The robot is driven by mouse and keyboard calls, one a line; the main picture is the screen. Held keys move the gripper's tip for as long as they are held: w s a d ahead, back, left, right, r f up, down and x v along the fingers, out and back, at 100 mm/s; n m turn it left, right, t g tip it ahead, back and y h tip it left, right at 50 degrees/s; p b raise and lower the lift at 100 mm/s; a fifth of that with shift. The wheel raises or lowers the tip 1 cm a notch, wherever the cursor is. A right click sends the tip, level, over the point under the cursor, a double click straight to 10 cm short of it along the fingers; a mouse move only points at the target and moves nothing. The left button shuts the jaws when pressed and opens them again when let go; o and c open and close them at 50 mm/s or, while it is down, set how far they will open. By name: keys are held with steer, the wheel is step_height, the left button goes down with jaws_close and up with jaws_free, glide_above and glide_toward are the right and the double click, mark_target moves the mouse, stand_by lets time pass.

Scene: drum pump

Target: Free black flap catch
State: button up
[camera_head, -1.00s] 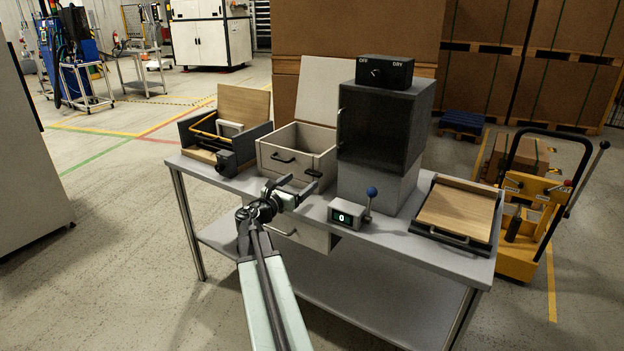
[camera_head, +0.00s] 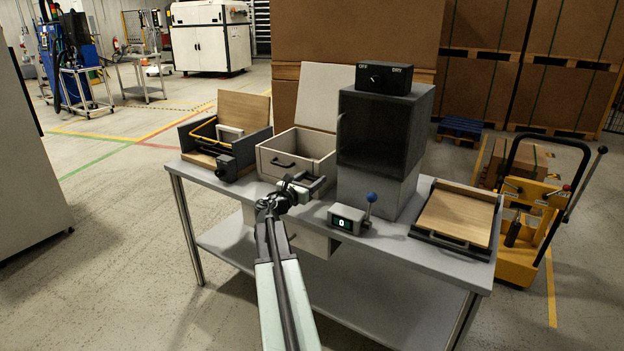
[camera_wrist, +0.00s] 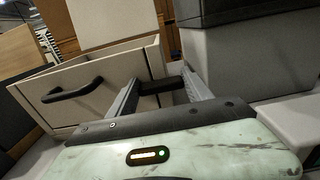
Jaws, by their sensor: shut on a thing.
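The black flap catch (camera_wrist: 160,87) is a short dark bar at the right end of the beige box's front in the wrist view. My gripper (camera_wrist: 160,92) has one finger on each side of it and is shut on it. In the head view my gripper (camera_head: 317,184) is at the right front corner of the beige box (camera_head: 278,164), and the catch is hard to make out there. The box's front flap (camera_wrist: 95,85) stands upright with a black handle (camera_wrist: 72,92) on it, left of my fingers.
A dark cabinet (camera_head: 375,135) with a switch box (camera_head: 384,78) on top stands close to the right of my gripper. A grey box with a blue-knobbed lever (camera_head: 349,219) sits in front of it. A dark tray (camera_head: 222,137) is left, a wooden board (camera_head: 457,214) right.

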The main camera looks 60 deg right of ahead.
steer(key=shift+a, duration=0.15)
steer(key=shift+a+f+m, duration=0.1)
steer(key=shift+m, duration=0.4)
steer(key=m, duration=0.4)
steer(key=shift+s, duration=0.1)
steer(key=m, duration=0.3)
steer(key=shift+s+m, duration=0.1)
steer(key=shift+m, duration=0.2)
steer(key=m, duration=0.4)
steer(key=shift+s+f+m, duration=0.1)
steer(key=shift+f+m, duration=0.05)
steer(key=shift+m, duration=0.15)
steer(key=shift+f+m+b, duration=0.1)
steer(key=shift+m+b, duration=0.2)
steer(key=shift+m, duration=2)
